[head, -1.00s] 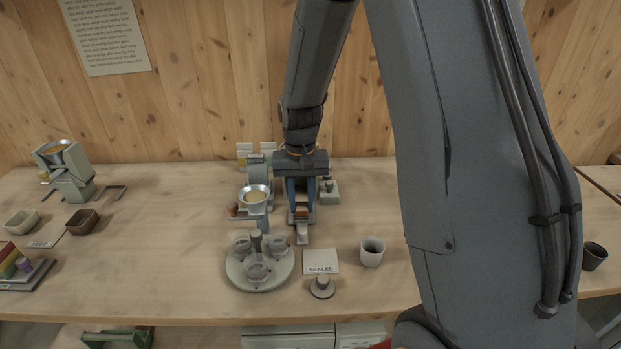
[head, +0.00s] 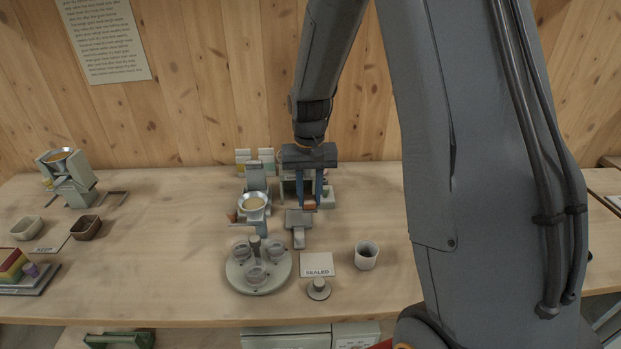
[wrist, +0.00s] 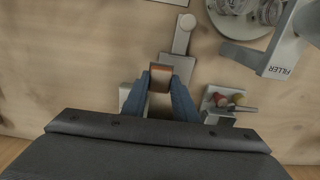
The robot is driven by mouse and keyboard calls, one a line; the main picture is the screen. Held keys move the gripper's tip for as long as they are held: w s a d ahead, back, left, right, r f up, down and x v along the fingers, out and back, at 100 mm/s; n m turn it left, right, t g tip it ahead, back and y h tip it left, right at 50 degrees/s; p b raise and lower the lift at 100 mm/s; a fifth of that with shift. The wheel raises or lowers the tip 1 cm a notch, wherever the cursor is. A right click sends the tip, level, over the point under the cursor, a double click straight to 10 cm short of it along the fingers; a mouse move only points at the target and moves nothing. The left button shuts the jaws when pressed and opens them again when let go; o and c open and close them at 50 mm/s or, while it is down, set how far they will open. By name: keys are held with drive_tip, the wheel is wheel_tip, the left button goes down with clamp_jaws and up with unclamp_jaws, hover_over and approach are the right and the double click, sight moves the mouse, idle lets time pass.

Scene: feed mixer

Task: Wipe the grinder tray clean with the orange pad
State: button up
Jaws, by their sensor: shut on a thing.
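My gripper (head: 310,204) points down with its blue fingers shut on the orange pad (head: 309,205). The pad also shows between the fingertips in the wrist view (wrist: 160,74). The grinder tray (head: 296,217) is a small grey plate with a narrow handle toward the front of the table. In the wrist view the tray (wrist: 180,64) lies beside and partly behind the pad, which overlaps its edge. I cannot tell whether the pad touches the tray. My fingers and wrist hide part of the machine behind.
The filler (head: 254,203) with its funnel stands close left of my gripper. A round carousel with clear cups (head: 237,277) is in front. A "SEALED" card (head: 317,262), a knobbed weight (head: 318,290) and a white cup (head: 366,256) stand front right.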

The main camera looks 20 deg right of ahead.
drive_tip(key=shift+r+p, duration=1.3)
drive_tip(key=shift+r, duration=0.75)
drive_tip(key=shift+f, duration=0.1)
